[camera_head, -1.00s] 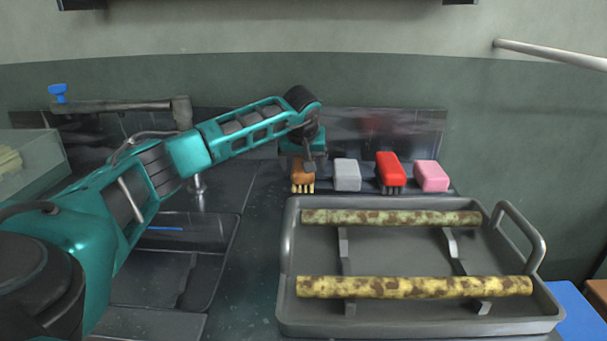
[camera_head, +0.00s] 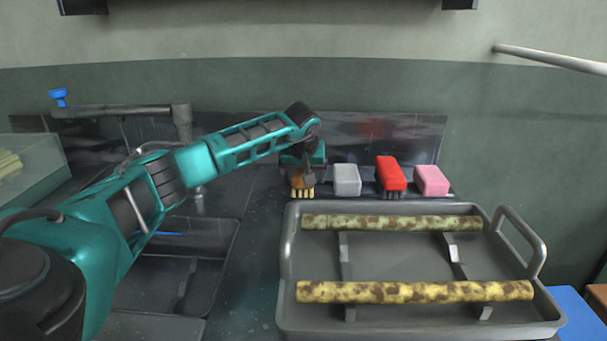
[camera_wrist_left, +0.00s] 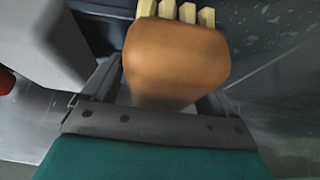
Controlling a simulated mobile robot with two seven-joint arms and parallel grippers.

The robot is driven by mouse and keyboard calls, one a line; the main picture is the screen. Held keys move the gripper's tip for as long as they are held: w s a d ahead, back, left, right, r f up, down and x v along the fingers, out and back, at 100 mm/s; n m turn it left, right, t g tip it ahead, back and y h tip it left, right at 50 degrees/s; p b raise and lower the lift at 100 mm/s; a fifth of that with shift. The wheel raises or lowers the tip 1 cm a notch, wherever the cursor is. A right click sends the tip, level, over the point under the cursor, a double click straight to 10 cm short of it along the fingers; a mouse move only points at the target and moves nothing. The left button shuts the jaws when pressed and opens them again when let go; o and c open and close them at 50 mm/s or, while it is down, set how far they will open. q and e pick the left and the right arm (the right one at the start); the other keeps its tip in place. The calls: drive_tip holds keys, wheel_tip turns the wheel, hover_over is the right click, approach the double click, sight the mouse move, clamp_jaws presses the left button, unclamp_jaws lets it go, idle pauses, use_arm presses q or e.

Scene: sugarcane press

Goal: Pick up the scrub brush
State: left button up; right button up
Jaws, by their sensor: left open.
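An orange-brown scrub brush (camera_head: 302,183) with pale bristles is at the left end of a row at the back of the counter. It fills the upper middle of the left wrist view (camera_wrist_left: 178,62), bristles at the top edge. My left gripper (camera_head: 304,172) is open and low over this brush, partly covering it in the head view. In the wrist view its fingers show on either side of the brush; contact cannot be told. A red brush (camera_head: 391,174) with dark bristles lies further right in the row.
A grey sponge-like block (camera_head: 347,180) sits close right of the brown brush, a pink block (camera_head: 431,180) at the row's right end. A grey tray (camera_head: 420,324) with two mottled cane pieces stands in front. A sink (camera_head: 150,270) and tap (camera_head: 183,122) are left.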

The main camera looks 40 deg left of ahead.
use_arm(q)
drive_tip(key=c, duration=1.2)
drive_tip(key=shift+o, duration=0.2)
drive_tip(key=shift+r+b, duration=0.2)
drive_tip(key=shift+b, duration=0.25)
wheel_tip(320, 180, up, 20)
drive_tip(key=p, duration=0.5)
drive_tip(key=o, duration=0.6)
drive_tip(key=c, duration=0.4)
